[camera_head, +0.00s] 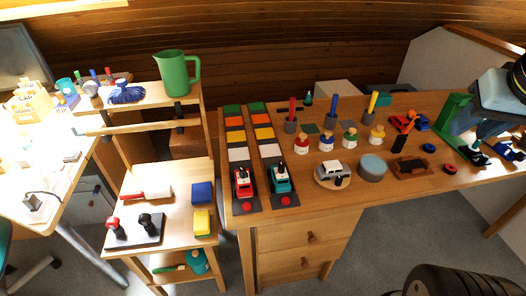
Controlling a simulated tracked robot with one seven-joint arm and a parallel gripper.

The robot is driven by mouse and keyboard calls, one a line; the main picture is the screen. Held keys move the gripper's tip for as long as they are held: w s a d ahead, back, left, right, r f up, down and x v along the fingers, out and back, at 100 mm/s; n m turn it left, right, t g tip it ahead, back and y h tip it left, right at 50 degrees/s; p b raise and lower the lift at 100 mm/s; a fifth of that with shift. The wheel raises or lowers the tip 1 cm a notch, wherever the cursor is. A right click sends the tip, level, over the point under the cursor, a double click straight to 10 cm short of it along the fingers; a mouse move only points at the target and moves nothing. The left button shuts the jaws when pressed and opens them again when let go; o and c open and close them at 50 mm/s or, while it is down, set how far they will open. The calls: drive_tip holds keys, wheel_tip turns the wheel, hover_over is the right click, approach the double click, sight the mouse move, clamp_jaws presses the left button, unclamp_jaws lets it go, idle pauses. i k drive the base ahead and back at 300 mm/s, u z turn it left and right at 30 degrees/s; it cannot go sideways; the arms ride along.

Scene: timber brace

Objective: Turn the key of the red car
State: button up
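The red car (243,184) is a small toy with a pale top. It sits at the near end of the left dark lane on the wooden table (365,196). My gripper is not in view.
Right of the cars are a white car (333,170) on a round base, a blue-topped tin (372,167) and several peg figures. A shelf cart (175,175) with a green jug (176,74) stands left. A dark ribbed shape (455,282) fills the bottom right.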

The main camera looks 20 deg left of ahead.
sight(242, 173)
drive_tip(key=z, duration=1)
drive_tip(key=k, duration=2.15)
drive_tip(key=u, duration=1.15)
drive_tip(key=i, duration=1)
drive_tip(key=u, duration=0.05)
